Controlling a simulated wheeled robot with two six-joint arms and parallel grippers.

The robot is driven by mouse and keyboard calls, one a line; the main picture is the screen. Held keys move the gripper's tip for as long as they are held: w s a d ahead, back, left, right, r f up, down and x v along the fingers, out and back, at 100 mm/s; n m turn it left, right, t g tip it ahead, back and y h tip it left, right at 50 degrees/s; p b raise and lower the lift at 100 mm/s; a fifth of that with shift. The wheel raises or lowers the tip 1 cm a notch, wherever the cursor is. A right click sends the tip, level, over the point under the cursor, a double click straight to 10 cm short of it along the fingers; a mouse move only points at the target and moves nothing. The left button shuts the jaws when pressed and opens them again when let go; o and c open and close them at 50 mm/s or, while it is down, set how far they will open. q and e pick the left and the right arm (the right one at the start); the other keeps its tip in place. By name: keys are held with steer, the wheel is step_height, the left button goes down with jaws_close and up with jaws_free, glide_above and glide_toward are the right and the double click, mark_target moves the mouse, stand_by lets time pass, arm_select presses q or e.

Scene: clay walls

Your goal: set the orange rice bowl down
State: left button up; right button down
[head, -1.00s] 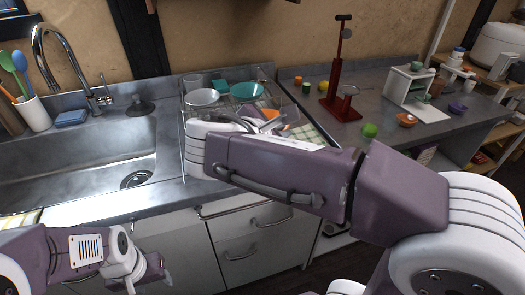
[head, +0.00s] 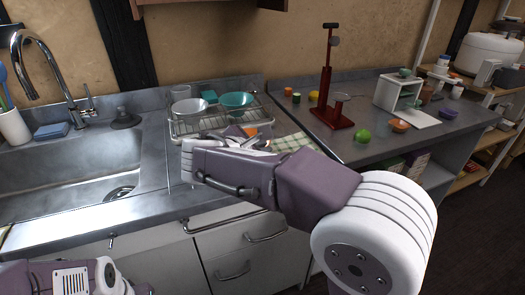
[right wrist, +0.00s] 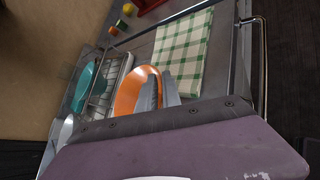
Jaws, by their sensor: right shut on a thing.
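My right gripper (head: 246,143) is shut on the orange rice bowl (head: 250,131), which is mostly hidden behind the gripper and forearm in the head view. In the right wrist view the orange bowl (right wrist: 127,94) shows tilted, with the gripper fingers (right wrist: 160,92) at its rim. It appears between the wire dish rack (head: 186,128) and the green checked cloth (head: 291,143). I cannot tell whether it touches either. Of my left arm only links show at the lower left; its gripper is cut off by the bottom edge.
A white bowl (head: 189,106) and a teal bowl (head: 236,101) sit on the rack. A sink (head: 80,165) lies left. A red stand (head: 326,90), a green ball (head: 363,136) and a small white shelf (head: 395,92) stand right. The cloth's exposed part is bare.

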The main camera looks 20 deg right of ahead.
steer(key=shift+f, duration=0.3)
steer(key=c, duration=1.5)
jaws_free()
steer(key=shift+r, duration=0.1)
steer(key=shift+r, duration=0.35)
steer(key=p+v, duration=0.5)
steer(key=v, duration=0.6)
steer(key=shift+s+a+r, duration=0.15)
steer(key=shift+s+a, duration=0.1)
steer(key=shift+s, duration=0.05)
